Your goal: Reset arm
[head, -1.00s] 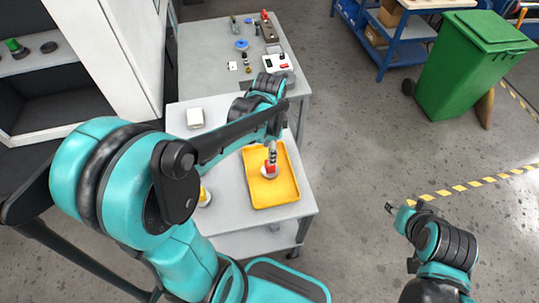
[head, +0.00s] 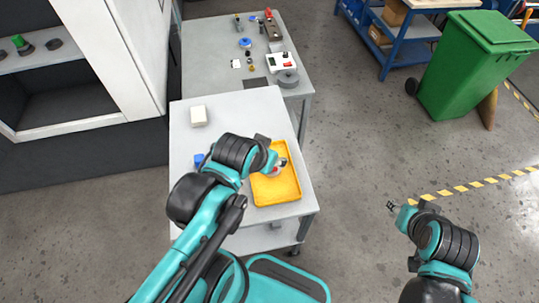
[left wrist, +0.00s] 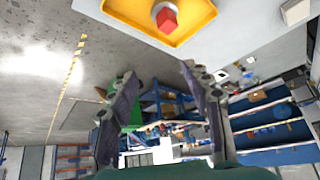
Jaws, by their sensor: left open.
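A yellow tray (head: 276,190) sits on the grey cart. A valve with a red handle and pale base (head: 280,166) stands in the tray, partly hidden by my left arm in the head view. The left wrist view shows the red handle (left wrist: 166,20) and the tray (left wrist: 190,31) at its top. My left gripper (left wrist: 160,80) is open with nothing between its fingers. In the head view it is near the tray's upper left part, mostly hidden by its own wrist. My right gripper (head: 391,207) hangs over the floor right of the cart, too small to judge.
The cart top (head: 235,107) holds a white block (head: 198,116) and a blue piece (head: 198,159) beside my arm. A rear table (head: 205,60) carries several small parts. A green bin (head: 468,68) and blue shelf (head: 400,40) stand right. The floor between is clear.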

